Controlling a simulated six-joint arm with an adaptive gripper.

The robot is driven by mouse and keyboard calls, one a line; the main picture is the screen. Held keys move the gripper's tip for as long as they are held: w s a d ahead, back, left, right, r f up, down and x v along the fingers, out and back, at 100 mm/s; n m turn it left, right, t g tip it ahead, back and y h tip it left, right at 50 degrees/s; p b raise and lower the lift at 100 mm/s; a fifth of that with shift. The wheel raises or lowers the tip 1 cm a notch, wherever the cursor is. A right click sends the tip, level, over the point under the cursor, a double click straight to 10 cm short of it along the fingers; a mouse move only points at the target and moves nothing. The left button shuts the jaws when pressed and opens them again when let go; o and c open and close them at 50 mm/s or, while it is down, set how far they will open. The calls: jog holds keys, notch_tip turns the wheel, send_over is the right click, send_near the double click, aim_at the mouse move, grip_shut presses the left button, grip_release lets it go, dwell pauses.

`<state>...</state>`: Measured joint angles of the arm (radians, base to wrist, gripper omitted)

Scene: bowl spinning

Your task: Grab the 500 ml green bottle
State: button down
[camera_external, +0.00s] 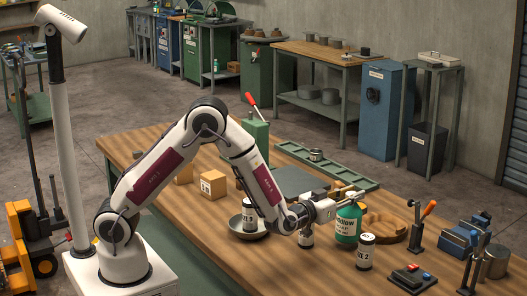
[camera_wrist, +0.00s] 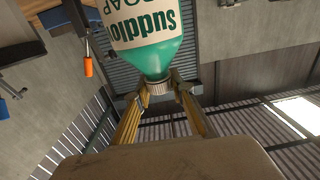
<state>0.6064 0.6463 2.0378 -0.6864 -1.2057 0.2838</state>
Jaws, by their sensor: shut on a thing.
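The green bottle (camera_external: 347,225) with a cream label stands upright on the wooden workbench (camera_external: 215,262) in the external view. My gripper (camera_external: 338,199) reaches it from the left at the height of its top. In the wrist view the bottle (camera_wrist: 158,52) appears upside down, with its pale cap (camera_wrist: 157,88) between my two yellowish fingers. My gripper (camera_wrist: 158,84) is shut on the bottle at the cap and neck. The exact finger contact is small and partly hidden.
A third (camera_external: 249,215) is at a grey bowl (camera_external: 238,224).

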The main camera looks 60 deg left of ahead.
jog(key=shift+r, duration=3.65)
